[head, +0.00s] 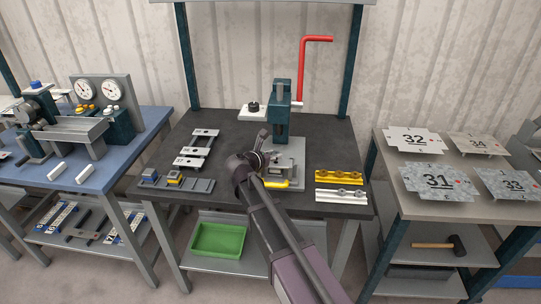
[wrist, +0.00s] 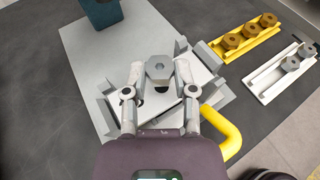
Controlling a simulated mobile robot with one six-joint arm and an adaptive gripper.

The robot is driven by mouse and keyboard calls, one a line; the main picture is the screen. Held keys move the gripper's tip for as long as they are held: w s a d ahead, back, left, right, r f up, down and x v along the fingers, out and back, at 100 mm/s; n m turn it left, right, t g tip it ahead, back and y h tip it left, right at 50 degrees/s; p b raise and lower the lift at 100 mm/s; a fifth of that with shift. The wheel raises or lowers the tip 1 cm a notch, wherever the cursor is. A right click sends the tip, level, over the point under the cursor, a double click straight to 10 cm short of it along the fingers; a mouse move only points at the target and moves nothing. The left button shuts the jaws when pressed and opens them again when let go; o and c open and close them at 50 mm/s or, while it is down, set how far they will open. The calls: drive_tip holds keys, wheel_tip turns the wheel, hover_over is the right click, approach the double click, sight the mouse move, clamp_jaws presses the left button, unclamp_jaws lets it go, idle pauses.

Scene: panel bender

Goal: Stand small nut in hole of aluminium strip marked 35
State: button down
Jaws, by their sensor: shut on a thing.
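My gripper (wrist: 159,72) is shut on a small grey hexagonal nut (wrist: 158,69), held between the two fingertips. In the head view my gripper (head: 264,158) is over the base of the bender, and the nut cannot be made out there. Below the nut in the wrist view lies a pale metal strip or plate (wrist: 187,84) in the fixture. A dark hole shows just under the nut, partly covered by it. I cannot tell whether nut and strip touch. No number 35 is readable. Several pale strips with holes (head: 195,150) lie on the table at left.
A yellow rail (head: 341,176) with bronze nuts and a white rail (head: 341,196) with grey nuts lie to the right. The bender's upright (head: 282,110) with a red handle (head: 302,68) stands behind the gripper. A yellow handle (wrist: 231,133) juts out beside the fixture.

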drive_tip(key=shift+f+b, duration=0.6)
drive_tip(key=shift+f, duration=0.25)
drive_tip(key=shift+f+b, duration=0.25)
drive_tip(key=shift+b, duration=0.05)
idle(0.3)
drive_tip(key=shift+c, duration=1.7)
unclamp_jaws()
drive_tip(key=shift+s, duration=0.1)
